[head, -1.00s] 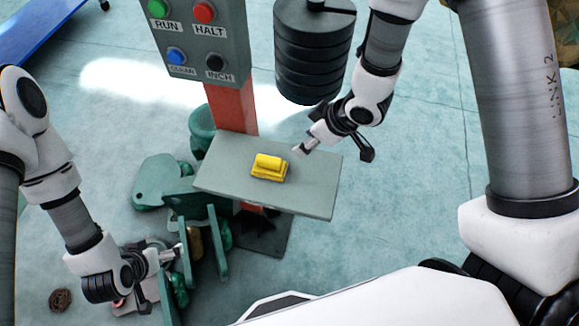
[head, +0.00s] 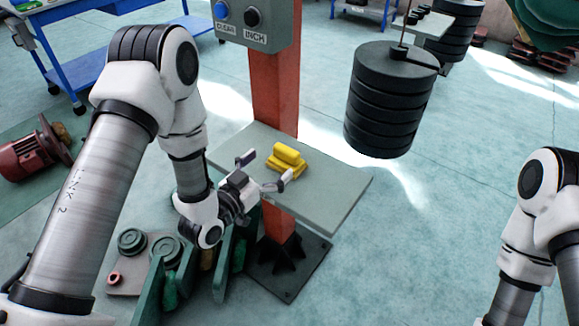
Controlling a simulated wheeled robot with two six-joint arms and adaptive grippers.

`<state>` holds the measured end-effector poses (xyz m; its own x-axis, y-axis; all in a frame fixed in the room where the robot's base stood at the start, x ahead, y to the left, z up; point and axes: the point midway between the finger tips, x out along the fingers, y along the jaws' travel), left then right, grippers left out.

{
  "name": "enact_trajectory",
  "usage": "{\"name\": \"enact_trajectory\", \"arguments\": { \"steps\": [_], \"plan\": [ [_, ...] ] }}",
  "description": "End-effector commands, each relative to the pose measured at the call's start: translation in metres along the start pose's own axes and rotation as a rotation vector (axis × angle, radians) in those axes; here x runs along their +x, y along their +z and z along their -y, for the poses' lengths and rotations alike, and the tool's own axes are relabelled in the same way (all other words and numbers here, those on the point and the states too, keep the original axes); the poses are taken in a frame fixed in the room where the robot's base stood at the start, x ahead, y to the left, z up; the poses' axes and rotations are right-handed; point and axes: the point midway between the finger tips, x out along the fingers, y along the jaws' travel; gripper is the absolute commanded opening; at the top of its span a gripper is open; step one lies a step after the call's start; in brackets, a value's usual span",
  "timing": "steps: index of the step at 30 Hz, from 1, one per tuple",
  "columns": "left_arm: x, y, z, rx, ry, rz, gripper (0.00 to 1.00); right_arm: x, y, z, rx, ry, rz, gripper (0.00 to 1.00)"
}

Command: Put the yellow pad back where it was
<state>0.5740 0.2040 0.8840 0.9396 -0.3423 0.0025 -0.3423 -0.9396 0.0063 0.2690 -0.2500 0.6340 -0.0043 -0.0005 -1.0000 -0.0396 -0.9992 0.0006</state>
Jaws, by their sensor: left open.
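The yellow pad (head: 287,158) lies on the grey shelf plate (head: 335,190) fixed to the red post, in the head view. It looks like a blocky piece with a raised top. My left gripper (head: 262,172) is open, its two fingers spread at the near left side of the pad. One fingertip is close to the pad's near end; I cannot tell whether it touches. Nothing is seen between the fingers. My right arm enters at the lower right, and its gripper is out of the frame.
The control box (head: 256,22) tops the red post (head: 275,95). A stack of black weights (head: 388,105) hangs right of the shelf. Green brackets (head: 160,285) and round green parts (head: 132,241) stand below my left arm. A red motor (head: 33,152) is at left.

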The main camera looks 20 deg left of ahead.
Motion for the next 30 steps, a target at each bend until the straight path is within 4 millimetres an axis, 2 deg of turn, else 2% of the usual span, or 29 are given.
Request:
{"name": "enact_trajectory", "arguments": {
  "steps": [6, 9, 16, 17, 21, 22, 30],
  "plan": [
    [0.036, -0.009, -0.003, 0.002, 0.002, 0.000, 1.00, -0.015, 0.000, 0.000, 0.000, -0.001, 0.000, 0.51],
    [0.050, -0.005, -0.003, 0.001, 0.001, 0.002, 1.00, -0.015, 0.000, 0.000, 0.000, -0.001, -0.001, 0.51],
    [0.054, -0.004, -0.002, -0.002, -0.001, 0.003, 1.00, -0.015, -0.001, 0.000, 0.000, -0.001, -0.001, 0.51],
    [0.054, -0.004, -0.002, -0.002, -0.001, 0.003, 0.93, -0.015, -0.001, 0.000, 0.000, -0.001, -0.001, 0.51],
    [0.054, -0.004, -0.002, -0.001, -0.001, 0.003, 0.43, -0.015, -0.001, 0.000, 0.000, -0.001, -0.001, 0.51],
    [0.054, -0.004, -0.002, -0.001, -0.001, 0.003, 0.37, -0.015, -0.001, 0.000, 0.000, -0.001, -0.001, 0.51],
    [0.054, -0.004, -0.002, -0.001, -0.001, 0.004, 0.36, -0.015, -0.001, 0.000, 0.000, -0.001, -0.001, 0.51]
  ]
}}
